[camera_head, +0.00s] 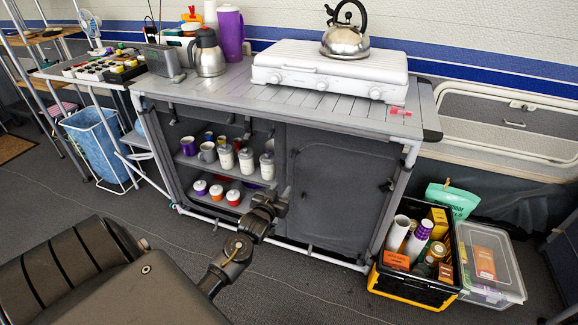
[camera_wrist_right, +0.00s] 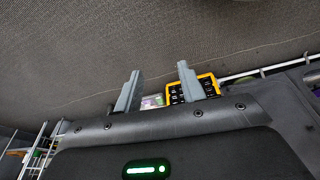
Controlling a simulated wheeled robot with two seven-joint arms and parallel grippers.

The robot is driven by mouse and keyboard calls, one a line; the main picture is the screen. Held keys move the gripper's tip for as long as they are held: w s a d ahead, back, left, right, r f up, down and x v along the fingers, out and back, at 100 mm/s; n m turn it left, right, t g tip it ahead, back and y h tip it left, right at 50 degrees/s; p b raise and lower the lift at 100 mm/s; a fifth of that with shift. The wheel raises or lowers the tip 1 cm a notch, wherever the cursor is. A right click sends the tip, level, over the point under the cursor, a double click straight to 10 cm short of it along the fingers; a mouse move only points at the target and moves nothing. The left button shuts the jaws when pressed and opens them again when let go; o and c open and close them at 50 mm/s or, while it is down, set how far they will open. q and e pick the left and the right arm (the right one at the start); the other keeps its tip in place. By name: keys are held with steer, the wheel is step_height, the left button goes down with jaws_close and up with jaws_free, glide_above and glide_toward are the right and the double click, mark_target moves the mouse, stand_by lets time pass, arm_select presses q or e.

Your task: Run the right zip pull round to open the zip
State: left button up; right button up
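The grey camping kitchen unit (camera_head: 215,95) stands across the head view. Its right-hand dark fabric door panel (camera_head: 337,185) hangs closed, with a seam round its edge. A small dark tab (camera_head: 387,185) shows at the panel's right edge; I cannot tell if it is the zip pull. My left gripper (camera_head: 275,200) is in front of the unit's middle, low, near the panel's left edge; its fingers are too dark and small to tell open from shut. My right gripper is outside the head view. In the right wrist view its two grey fingers (camera_wrist_right: 159,70) are apart with nothing between them.
Mugs and jars (camera_head: 225,157) stand in the open left compartment. A kettle (camera_head: 346,35) sits on the white stove (camera_head: 300,72) on top. A black and yellow crate (camera_head: 412,291) and a clear box (camera_head: 508,290) stand at the unit's right foot. Dark carpet (camera_head: 300,290) lies in front.

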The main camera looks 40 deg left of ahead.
arm_select(q)
steer(key=t, duration=0.1)
glide_toward(290, 156)
steer(key=shift+n+y, duration=0.3)
steer(key=shift+y, duration=0.1)
steer(key=b+x, duration=0.1)
steer(key=x, duration=0.3)
steer(key=b+x, duration=0.1)
steer(key=x, duration=0.4)
steer(key=shift+w+d+f, duration=0.1)
steer(key=shift+w+f, duration=0.15)
steer(key=shift+w, duration=0.1)
arm_select(e)
step_height(290, 156, up, 6)
steer(key=w+a+t, duration=0.1)
steer(key=t, duration=0.1)
steer(key=shift+w+a+y, duration=0.25)
steer(key=shift+w+y, duration=0.05)
steer(key=shift+w, duration=0.05)
steer(key=shift+f, duration=0.1)
arm_select(q)
jaws_close()
steer(key=shift+r, duration=0.1)
